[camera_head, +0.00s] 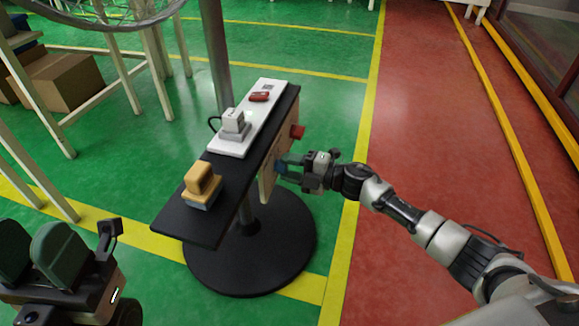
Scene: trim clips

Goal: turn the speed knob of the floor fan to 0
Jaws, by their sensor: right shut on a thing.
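The floor fan's wire cage (100,12) shows at the top left, cut by the picture edge, on a grey pole (216,60). A pale panel (267,178) hangs at the right side of the black shelf, with a red knob (297,131) sticking out. My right gripper (281,165) reaches in from the right, its teal fingertips at the panel, below the red knob. It is shut on the speed knob, which the fingers hide; the setting cannot be read. My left gripper (35,252) is at the bottom left, away from the fan, its two dark green fingers apart and empty.
The black shelf (170,220) carries a yellow block (203,178) and a white strip (270,85) with a small white device (234,122) and a red item (260,96). A round black base (255,275) stands below. Cardboard boxes (62,82) are left; red floor is clear right.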

